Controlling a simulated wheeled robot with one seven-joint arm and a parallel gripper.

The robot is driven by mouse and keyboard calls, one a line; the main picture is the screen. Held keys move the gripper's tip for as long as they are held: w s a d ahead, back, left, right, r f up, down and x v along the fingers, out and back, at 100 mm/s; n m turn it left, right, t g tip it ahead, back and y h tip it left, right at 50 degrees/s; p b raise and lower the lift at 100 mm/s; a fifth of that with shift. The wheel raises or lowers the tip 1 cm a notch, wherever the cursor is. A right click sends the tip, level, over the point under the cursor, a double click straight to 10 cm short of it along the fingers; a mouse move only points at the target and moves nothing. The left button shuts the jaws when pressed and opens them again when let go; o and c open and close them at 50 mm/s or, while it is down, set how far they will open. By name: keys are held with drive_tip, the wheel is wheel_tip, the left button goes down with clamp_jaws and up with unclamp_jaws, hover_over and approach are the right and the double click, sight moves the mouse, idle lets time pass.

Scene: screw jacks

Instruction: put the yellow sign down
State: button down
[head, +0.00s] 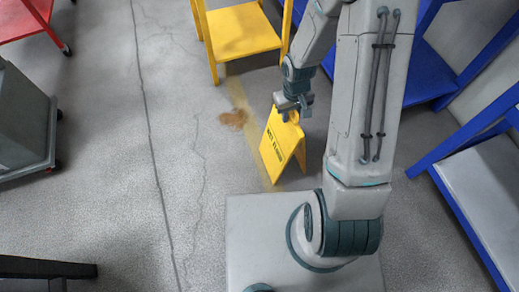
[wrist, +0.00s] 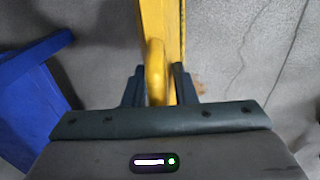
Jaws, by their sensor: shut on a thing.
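The yellow sign (head: 278,146) is a folding floor sign with dark lettering on its panel. In the head view it is upright, its two panels spread, just beyond my base. Whether its feet touch the floor I cannot tell. My gripper (head: 292,112) is at the sign's top, shut on it. In the wrist view the sign's yellow top (wrist: 156,70) lies between the two dark fingers of my gripper (wrist: 159,88). The far panel is mostly hidden.
A brown stain (head: 234,119) lies on the floor left of the sign. A yellow stand (head: 240,32) is behind it. Blue frames (head: 432,75) stand at the right, a grey cart (head: 22,125) at the left. The floor between cart and stain is clear.

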sight(281, 140)
drive_tip(key=s+a+f+b, duration=0.1)
drive_tip(key=a+f+b, duration=0.5)
drive_tip(key=a+f, duration=0.3)
drive_tip(key=shift+s+a+f, duration=0.2)
drive_tip(key=shift+a+f, duration=0.05)
drive_tip(key=shift+f, duration=0.1)
drive_tip(key=c, duration=1.2)
unclamp_jaws()
drive_tip(key=shift+f, duration=0.1)
drive_tip(key=shift+o, duration=0.2)
